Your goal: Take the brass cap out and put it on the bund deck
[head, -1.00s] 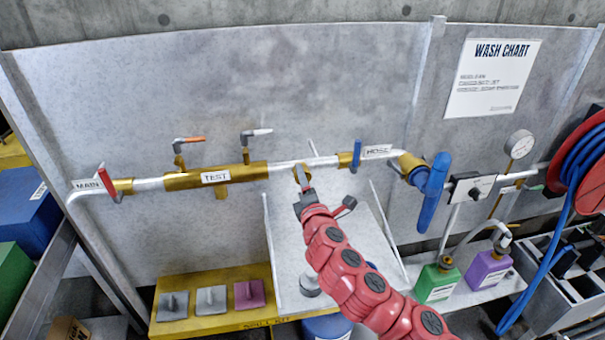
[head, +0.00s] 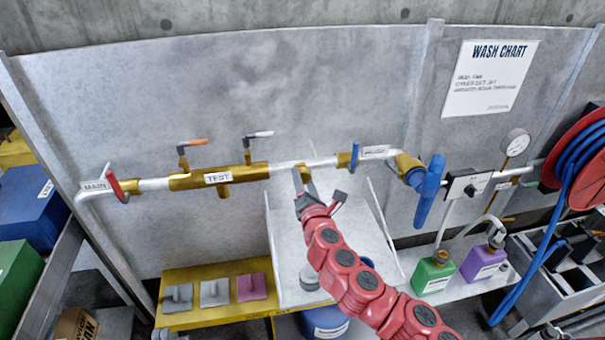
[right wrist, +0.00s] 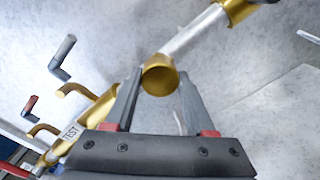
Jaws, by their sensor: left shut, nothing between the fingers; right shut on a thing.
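The brass cap (head: 304,174) is at the white and brass pipe line, just below the white pipe between the TEST section and the blue-handled valve. It shows as a round brass face in the right wrist view (right wrist: 159,77). My right gripper (head: 302,185) is shut on the cap from the front, with a finger on each side. I cannot tell whether the cap still touches the pipe. My left gripper is out of view. A grey walled tray (head: 283,265) lies below the cap. No label shows which surface is the bund deck.
A yellow bench (head: 200,321) with three small handled plates stands lower left. Green (head: 432,277) and purple (head: 484,262) bottles stand on a shelf to the right. A blue-handled valve (head: 355,157) is close to the right of the cap. Most of the grey tray is clear.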

